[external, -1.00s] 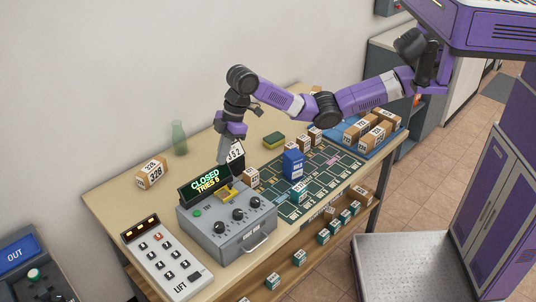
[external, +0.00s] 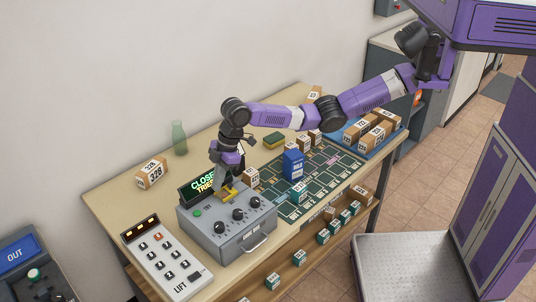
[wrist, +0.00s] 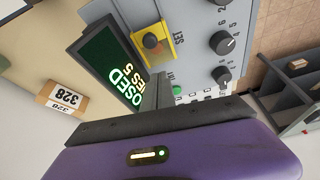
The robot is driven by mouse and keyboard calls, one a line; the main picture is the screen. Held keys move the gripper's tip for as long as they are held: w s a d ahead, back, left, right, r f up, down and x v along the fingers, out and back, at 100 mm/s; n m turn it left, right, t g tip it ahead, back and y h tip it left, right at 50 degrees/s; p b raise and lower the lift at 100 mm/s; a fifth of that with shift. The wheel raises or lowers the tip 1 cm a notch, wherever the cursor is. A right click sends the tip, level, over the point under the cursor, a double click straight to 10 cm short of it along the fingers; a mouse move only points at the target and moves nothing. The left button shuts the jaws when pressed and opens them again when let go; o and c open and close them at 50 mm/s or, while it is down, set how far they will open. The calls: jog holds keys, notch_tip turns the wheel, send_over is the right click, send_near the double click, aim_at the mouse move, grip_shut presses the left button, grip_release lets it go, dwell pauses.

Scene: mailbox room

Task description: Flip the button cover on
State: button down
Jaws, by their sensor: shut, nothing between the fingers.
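The yellow button cover (external: 231,193) is on top of a grey control box (external: 218,245), just in front of its display. In the wrist view, the yellow piece (wrist: 160,57) shows with a dark round button (wrist: 151,41) at it; I cannot tell how far the cover is tilted. My gripper (external: 224,184) is shut and empty, pointing down over the box at the display. Its tips look close to the cover; contact cannot be told. In the wrist view, my gripper's fingers (wrist: 156,92) show between the display and a green button (wrist: 176,90).
The lit display (external: 201,185) stands up behind the cover, partly hidden by my gripper. Several dark knobs (external: 238,214) line the box front. A lift keypad (external: 168,259) lies left; a blue carton (external: 293,164) stands right. A parcel (external: 151,174) and green bottle (external: 179,138) are behind.

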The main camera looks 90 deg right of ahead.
aim_at(222, 193)
jog(key=shift+s+d+f+p, duration=0.25)
jog(key=shift+s+d, duration=0.2)
jog(key=shift+s, duration=0.2)
jog(key=shift+s+d+f+p, duration=0.1)
jog(key=shift+s+d+p, duration=0.15)
jog(key=shift+s+d, duration=0.3)
jog(key=shift+s+a, duration=0.1)
jog(key=s+d+p, duration=0.3)
jog(key=p, duration=0.1)
jog(key=shift+s+d+r, duration=0.15)
jog(key=shift+s+d, duration=0.05)
jog(key=shift+s+d+f, duration=0.2)
jog(key=shift+d, duration=0.05)
jog(key=w, duration=0.1)
jog(key=w+a+r, duration=0.1)
jog(key=w+a, duration=0.1)
jog(key=shift+w+a+r, duration=0.15)
jog(key=shift+a+r, duration=0.05)
jog(key=shift+r, duration=0.05)
jog(key=b+v, duration=0.2)
jog(key=v, duration=0.7)
jog(key=shift+s+r, duration=0.2)
jog(key=shift+r, duration=0.15)
